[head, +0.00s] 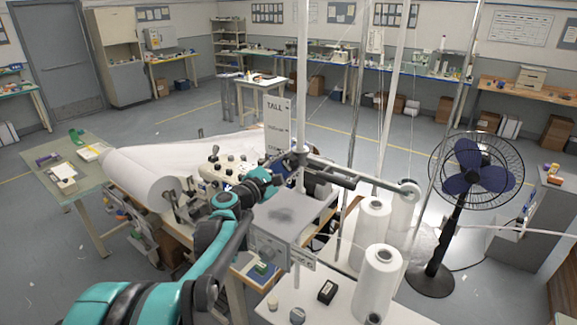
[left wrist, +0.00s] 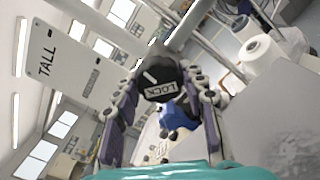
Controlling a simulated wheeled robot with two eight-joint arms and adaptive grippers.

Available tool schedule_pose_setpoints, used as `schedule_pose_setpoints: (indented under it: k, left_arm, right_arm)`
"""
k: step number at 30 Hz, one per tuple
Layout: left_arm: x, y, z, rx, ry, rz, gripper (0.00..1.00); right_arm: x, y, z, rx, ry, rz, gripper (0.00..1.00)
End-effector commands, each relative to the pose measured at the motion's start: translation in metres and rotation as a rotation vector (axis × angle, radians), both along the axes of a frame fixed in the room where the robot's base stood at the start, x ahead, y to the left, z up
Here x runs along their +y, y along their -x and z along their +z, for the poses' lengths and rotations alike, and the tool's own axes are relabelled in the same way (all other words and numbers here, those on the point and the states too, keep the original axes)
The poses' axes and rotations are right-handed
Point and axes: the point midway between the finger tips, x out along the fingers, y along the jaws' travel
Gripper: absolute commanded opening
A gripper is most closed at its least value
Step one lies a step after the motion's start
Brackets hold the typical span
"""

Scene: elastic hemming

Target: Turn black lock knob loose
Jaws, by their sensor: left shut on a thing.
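The black lock knob (left wrist: 160,78) with a white LOCK label and a white pointer line shows in the middle of the left wrist view. My left gripper (left wrist: 163,70) has one finger on each side of the knob and is shut on it. In the head view my teal left arm reaches up from the lower left, and the left gripper (head: 288,172) is at the sewing machine, below the white TALL sign (head: 277,118). The knob cannot be made out there. My right gripper is not in view.
A large white fabric roll (head: 140,182) lies left of my arm. White thread cones (head: 378,275) stand on the table at right, below a bar with a round white end (head: 409,189). Upright poles (head: 347,185) rise nearby. A standing fan (head: 468,172) is at far right.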

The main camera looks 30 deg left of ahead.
Motion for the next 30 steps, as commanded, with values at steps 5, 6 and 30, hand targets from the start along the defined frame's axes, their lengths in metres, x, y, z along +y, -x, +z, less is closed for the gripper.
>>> schedule_pose_setpoints:
  k: [5,6,30]
  left_arm:
    - [-0.0004,0.0005,-0.0015,0.008,0.090,0.000,0.12]
    - [-0.0004,0.0005,-0.0015,0.010,0.106,0.000,0.12]
    - [-0.0009,0.0006,-0.0016,0.015,0.170,-0.001,0.63]
  right_arm:
    - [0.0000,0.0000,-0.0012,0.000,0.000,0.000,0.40]
    - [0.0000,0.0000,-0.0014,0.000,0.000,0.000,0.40]
    - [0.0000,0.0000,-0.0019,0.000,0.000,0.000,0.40]
